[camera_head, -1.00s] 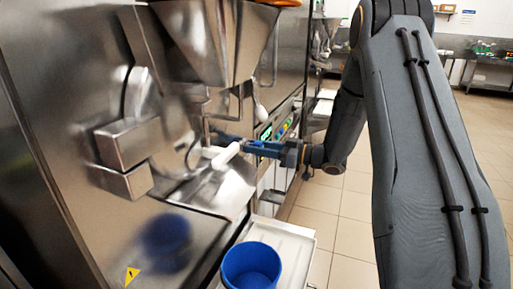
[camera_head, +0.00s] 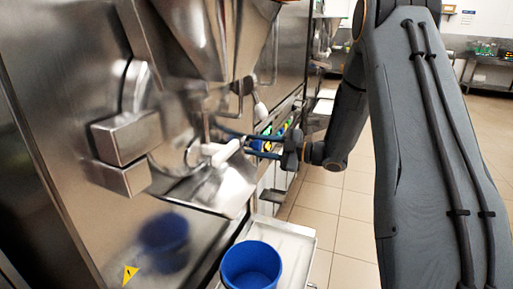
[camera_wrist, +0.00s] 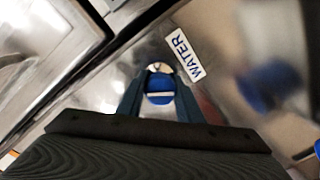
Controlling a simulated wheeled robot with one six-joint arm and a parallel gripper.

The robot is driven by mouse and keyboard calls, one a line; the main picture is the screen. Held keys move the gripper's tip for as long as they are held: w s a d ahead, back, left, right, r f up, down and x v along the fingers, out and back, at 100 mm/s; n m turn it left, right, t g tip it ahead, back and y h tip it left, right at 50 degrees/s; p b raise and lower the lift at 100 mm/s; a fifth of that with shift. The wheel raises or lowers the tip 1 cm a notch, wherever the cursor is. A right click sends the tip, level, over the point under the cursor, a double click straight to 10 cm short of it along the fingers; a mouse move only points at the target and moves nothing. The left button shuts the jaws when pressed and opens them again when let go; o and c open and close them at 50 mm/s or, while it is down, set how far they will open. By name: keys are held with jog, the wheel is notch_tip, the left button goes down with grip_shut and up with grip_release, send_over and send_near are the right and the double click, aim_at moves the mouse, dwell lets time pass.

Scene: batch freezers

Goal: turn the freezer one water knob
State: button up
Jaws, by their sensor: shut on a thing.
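The water knob (camera_wrist: 160,97) is a small round blue knob with a pale line across it, on the steel freezer front in the wrist view. A white label reading WATER (camera_wrist: 185,55) is beside it, up and to the right. My gripper (camera_wrist: 160,80) is shut on the knob, with one blue finger on each side of it. In the head view my gripper (camera_head: 232,143) reaches left to the freezer front, behind the white handle (camera_head: 222,153). The knob cannot be made out there.
A steel hopper (camera_head: 212,35) hangs above my gripper, and a steel spout block (camera_head: 125,138) juts out at left. A blue bucket (camera_head: 251,268) stands on a light tray (camera_head: 290,240) below. Open tiled floor (camera_head: 335,215) lies to the right.

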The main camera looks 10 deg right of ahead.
aim_at(262, 146)
jog(key=shift+n, duration=0.6)
jog(key=shift+s+f+n, duration=0.1)
jog(key=shift+n, duration=0.2)
jog(key=o, duration=1)
jog(key=shift+o, duration=0.2)
jog(key=shift+d, duration=0.1)
jog(key=v, duration=0.7)
jog(key=shift+s+d+b, duration=0.2)
jog(key=shift+s+b, duration=0.1)
jog(key=shift+b, duration=0.1)
